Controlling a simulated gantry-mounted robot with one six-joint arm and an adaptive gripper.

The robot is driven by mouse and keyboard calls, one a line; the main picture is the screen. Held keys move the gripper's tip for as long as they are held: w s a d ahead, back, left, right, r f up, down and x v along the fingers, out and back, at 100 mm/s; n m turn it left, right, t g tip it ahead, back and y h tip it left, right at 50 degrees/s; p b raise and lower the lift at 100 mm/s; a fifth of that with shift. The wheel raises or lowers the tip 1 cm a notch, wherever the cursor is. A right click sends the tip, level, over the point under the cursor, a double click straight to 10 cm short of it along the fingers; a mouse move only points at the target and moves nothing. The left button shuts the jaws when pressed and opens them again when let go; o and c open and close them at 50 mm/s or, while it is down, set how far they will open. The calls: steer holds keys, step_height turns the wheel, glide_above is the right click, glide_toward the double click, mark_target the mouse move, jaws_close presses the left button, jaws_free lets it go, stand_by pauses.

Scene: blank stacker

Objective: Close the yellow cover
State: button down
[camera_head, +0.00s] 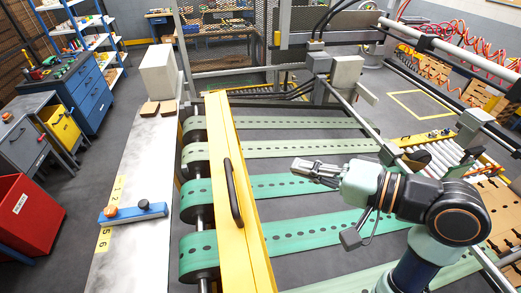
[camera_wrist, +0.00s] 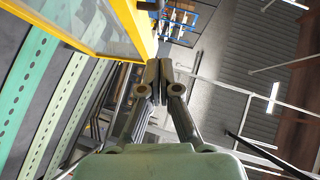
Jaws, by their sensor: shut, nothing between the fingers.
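The yellow cover (camera_head: 228,170) is a long yellow frame with a dark handle (camera_head: 234,192), running along the left end of the green perforated belts. It appears to stand up on edge, seen nearly edge-on from the head camera. In the wrist view, its yellow frame (camera_wrist: 134,28) with a clear pane shows at the upper left. My gripper (camera_head: 296,166) is to the right of the cover, above the belts, pointing left toward it. The fingers are shut and empty in the wrist view (camera_wrist: 158,66). A visible gap separates them from the cover in the head view.
Green belts (camera_head: 300,184) run below my arm. A grey-white bench (camera_head: 139,165) with a blue bar (camera_head: 132,212) lies left of the cover. A red bin (camera_head: 28,215) and blue cabinet (camera_head: 90,98) stand farther left. A metal rail (camera_head: 362,120) crosses behind my gripper.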

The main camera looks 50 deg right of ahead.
steer(key=p, duration=0.1)
glide_above(244, 179)
steer(key=s+d, duration=0.3)
step_height(244, 179, down, 2)
steer(key=w+a, duration=0.1)
steer(key=w+a+f+p, duration=0.1)
steer(key=shift+w+a+f, duration=0.1)
steer(key=shift+w+a, duration=0.15)
steer(key=shift+a, duration=0.1)
steer(key=shift+w+a+f, duration=0.1)
steer(key=shift+w+a, duration=0.05)
